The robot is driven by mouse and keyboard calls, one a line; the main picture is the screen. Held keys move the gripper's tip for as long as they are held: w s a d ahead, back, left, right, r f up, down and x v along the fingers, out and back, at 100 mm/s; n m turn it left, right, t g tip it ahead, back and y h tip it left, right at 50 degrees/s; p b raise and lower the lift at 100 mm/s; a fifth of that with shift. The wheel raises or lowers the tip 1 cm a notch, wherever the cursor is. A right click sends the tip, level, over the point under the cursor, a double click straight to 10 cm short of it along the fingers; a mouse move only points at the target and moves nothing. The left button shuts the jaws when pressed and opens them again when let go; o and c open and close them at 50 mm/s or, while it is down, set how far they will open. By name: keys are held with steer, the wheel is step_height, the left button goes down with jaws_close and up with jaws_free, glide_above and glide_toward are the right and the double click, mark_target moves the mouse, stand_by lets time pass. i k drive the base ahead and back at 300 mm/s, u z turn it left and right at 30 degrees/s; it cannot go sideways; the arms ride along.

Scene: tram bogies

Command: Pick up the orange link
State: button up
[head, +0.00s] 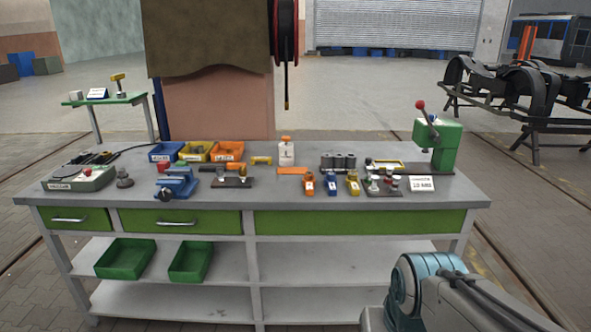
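A small orange piece (308,185), which looks like the orange link, stands near the front of the grey workbench (270,222), right of centre. A blue piece (331,184) and a yellow piece (353,183) of similar shape stand in a row to its right, with narrow gaps between. A flat orange strip (292,171) lies just behind the orange piece. Part of my arm shows at the lower right, in front of the bench and apart from these pieces. My gripper is not in view.
A blue vise (177,185) and coloured bins (195,152) stand left. A white bottle (286,152) stands behind the strip. A green press (437,145) and white card (421,184) stand right.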

mark_target(309, 187)
steer(key=u, duration=0.3)
steer(key=i, duration=2.1)
steer(key=u, duration=0.25)
